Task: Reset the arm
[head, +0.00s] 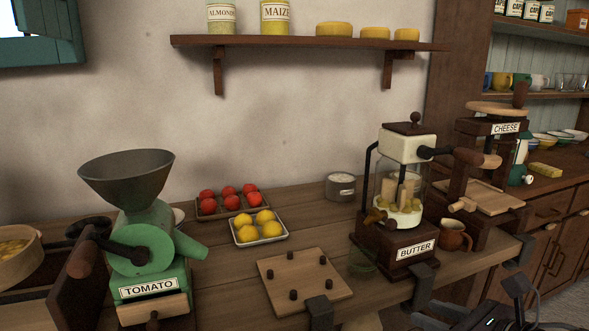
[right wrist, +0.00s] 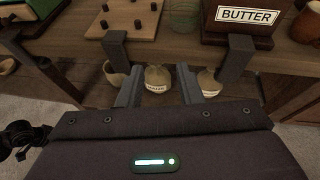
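My right gripper (head: 432,311) is at the bottom right of the head view, low in front of the counter's front edge. In the right wrist view its two grey fingers (right wrist: 159,88) stand apart with nothing held between them. Beyond them, below the counter top, is a pale rounded pot with a label (right wrist: 157,78). I cannot tell the exact distance to it. My left arm and left gripper are not in either view.
On the counter (head: 235,292) stand a green tomato mill (head: 143,235), a butter churn (head: 412,190), a pegged board (head: 303,279), and trays of red tomatoes (head: 228,198) and lemons (head: 259,226). Dark brackets (head: 421,287) grip the front edge. A shelf (head: 300,43) hangs above.

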